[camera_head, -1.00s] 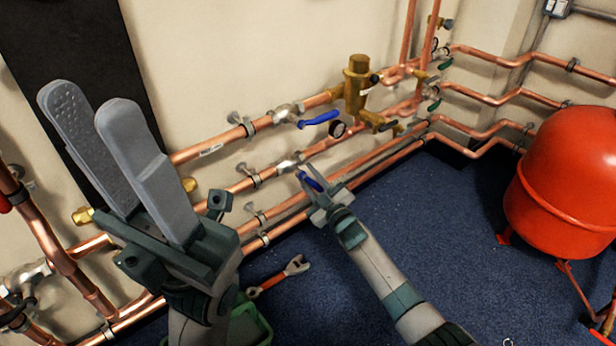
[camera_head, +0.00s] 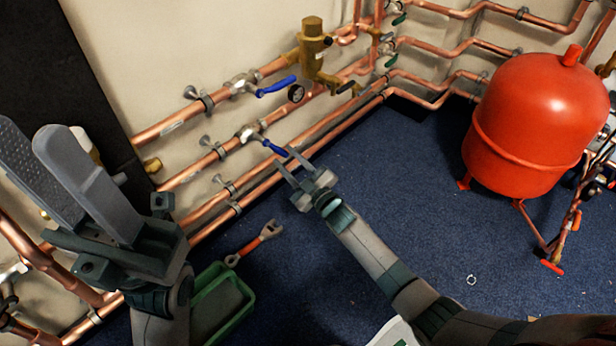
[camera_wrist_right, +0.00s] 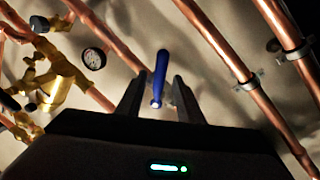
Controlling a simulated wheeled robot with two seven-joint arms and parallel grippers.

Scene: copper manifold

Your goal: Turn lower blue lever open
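The lower blue lever (camera_head: 274,148) sits on a silver valve on the lower copper pipe and points down and right, across the pipe. In the right wrist view the lever (camera_wrist_right: 160,76) shows between the fingers, with a gap on each side. My right gripper (camera_head: 287,161) is open, its fingertips at the lever's free end; contact cannot be told. The upper blue lever (camera_head: 276,87) lies roughly along the upper pipe. My left gripper (camera_head: 38,135) is open and empty at the left, near the camera.
A brass fitting (camera_head: 313,50) and a gauge (camera_head: 296,94) stand right of the levers. A red tank (camera_head: 530,125) stands at the right. A wrench (camera_head: 255,243) and a green tray (camera_head: 222,305) lie on the blue floor.

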